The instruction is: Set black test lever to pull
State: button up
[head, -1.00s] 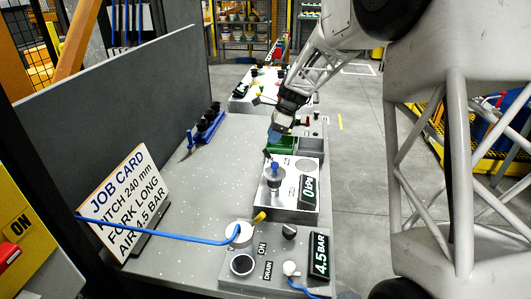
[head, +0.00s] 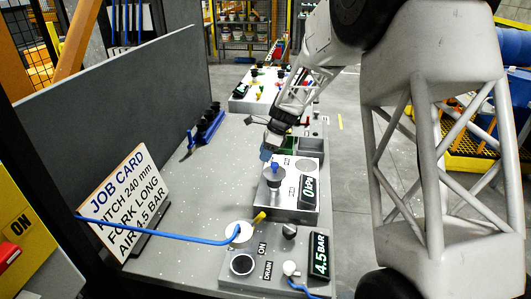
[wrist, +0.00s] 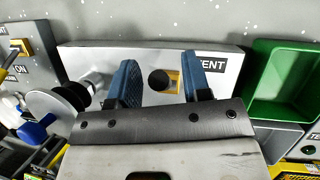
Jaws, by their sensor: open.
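In the wrist view, a round black knob (wrist: 158,80), likely the end of the black test lever, stands on a silver box (wrist: 85,58) beside a yellow plate (wrist: 174,82). My gripper (wrist: 160,64) is open, with one blue finger on each side of the knob and visible gaps between. I cannot tell whether its fingertips are level with the knob. A label ending in "ENT" (wrist: 208,63) is partly covered by the right finger. In the head view, my gripper (head: 266,153) is over the far end of the box (head: 290,213), hiding the lever.
A blue-topped post (head: 274,178) and a "0 kg" display (head: 308,190) are on the box, nearer than my gripper. A green bin (wrist: 285,80) stands right of the box in the wrist view. A "4.5 BAR" panel (head: 262,283) stands in front, with a blue hose (head: 165,233).

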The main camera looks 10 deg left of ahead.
grip_shut()
